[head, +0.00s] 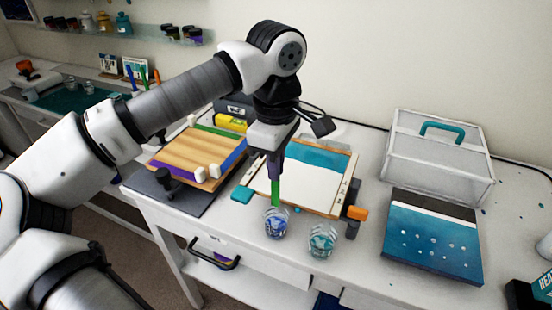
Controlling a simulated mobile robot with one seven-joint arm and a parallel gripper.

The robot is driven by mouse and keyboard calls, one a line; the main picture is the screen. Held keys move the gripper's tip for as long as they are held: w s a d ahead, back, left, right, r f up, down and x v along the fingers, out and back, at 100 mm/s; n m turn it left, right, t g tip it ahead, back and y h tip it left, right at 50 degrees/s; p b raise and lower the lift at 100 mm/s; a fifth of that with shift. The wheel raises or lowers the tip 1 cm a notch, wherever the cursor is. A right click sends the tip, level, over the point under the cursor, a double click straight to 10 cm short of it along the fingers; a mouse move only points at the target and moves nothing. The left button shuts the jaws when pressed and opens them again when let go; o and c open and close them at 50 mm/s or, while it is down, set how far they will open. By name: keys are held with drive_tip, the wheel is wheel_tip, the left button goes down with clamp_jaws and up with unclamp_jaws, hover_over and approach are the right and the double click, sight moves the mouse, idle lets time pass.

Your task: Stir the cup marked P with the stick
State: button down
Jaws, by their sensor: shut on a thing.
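My gripper (276,165) points down over the white table and is shut on a green stick (276,192). The stick is nearly upright, and its lower end meets the top of a clear cup with blue contents (277,224). The tip is too small to make out, so I cannot tell how deep it sits. A second clear cup with teal contents (321,241) stands just to the right and nearer. Both cups have markings, but I cannot read which one is P.
A white board with a teal band (310,182) lies right behind the cups, with an orange-handled clamp (356,213) at its right corner. A wooden panel (190,155) lies left. A translucent box (440,155) and blue panel (432,238) are right. The table's front edge is close.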

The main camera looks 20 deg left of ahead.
sight(277, 206)
drive_tip(key=shift+f+b, duration=3.45)
drive_tip(key=shift+f, duration=0.85)
